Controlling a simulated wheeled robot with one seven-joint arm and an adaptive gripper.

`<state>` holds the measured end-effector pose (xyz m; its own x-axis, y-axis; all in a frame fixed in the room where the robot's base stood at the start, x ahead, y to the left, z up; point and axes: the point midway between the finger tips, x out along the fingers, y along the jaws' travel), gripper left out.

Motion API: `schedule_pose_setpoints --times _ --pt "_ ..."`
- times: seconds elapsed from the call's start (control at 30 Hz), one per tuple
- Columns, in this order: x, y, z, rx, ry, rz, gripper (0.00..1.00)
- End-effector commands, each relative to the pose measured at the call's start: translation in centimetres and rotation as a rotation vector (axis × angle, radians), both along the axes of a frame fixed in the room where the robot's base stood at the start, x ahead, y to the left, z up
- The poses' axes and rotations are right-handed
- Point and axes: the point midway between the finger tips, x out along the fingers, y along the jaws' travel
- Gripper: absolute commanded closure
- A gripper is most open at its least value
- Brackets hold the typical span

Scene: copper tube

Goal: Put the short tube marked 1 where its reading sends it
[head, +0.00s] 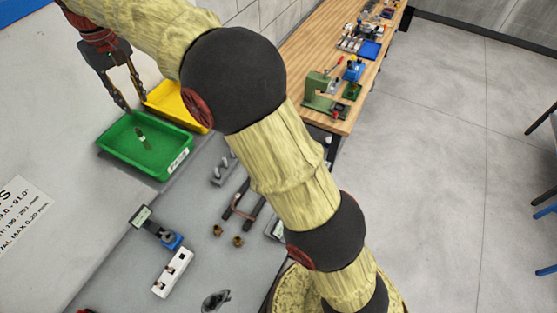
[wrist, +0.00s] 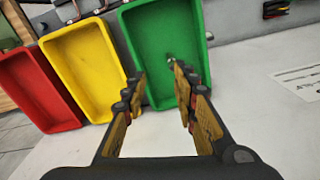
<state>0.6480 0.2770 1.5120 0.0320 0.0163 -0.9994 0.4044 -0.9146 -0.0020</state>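A short tube with a pale mark (head: 141,136) lies inside the green tray (head: 120,160). I cannot read the mark. In the wrist view a small piece of the tube (wrist: 171,59) shows near the right fingertip, inside the green tray (wrist: 150,40). My gripper (head: 135,105) is above the back left edge of the green tray, apart from the tube. In the wrist view my gripper (wrist: 159,76) has its fingers spread with nothing between them.
A yellow tray (head: 178,103) stands beside the green one, and a red tray (wrist: 38,90) beyond it. A blue and dark device (head: 160,228), a white block (head: 172,272), brass fittings (head: 228,236) and a bent copper tube (head: 243,207) lie on the grey mat. A printed sheet (head: 22,215) lies at left.

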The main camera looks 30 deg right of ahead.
Motion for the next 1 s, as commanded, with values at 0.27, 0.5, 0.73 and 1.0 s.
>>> schedule_pose_setpoints --times 0.27,0.5,0.73,1.0 --pt "-5.6 -8.5 4.8 0.036 -0.092 -0.091 0.72" --pt "-12.0 -14.8 6.4 0.058 -0.174 -0.168 0.72" --pt "-18.8 -19.9 6.0 0.075 -0.253 -0.241 0.72" --pt "-27.1 -24.4 2.9 0.087 -0.349 -0.324 0.72"
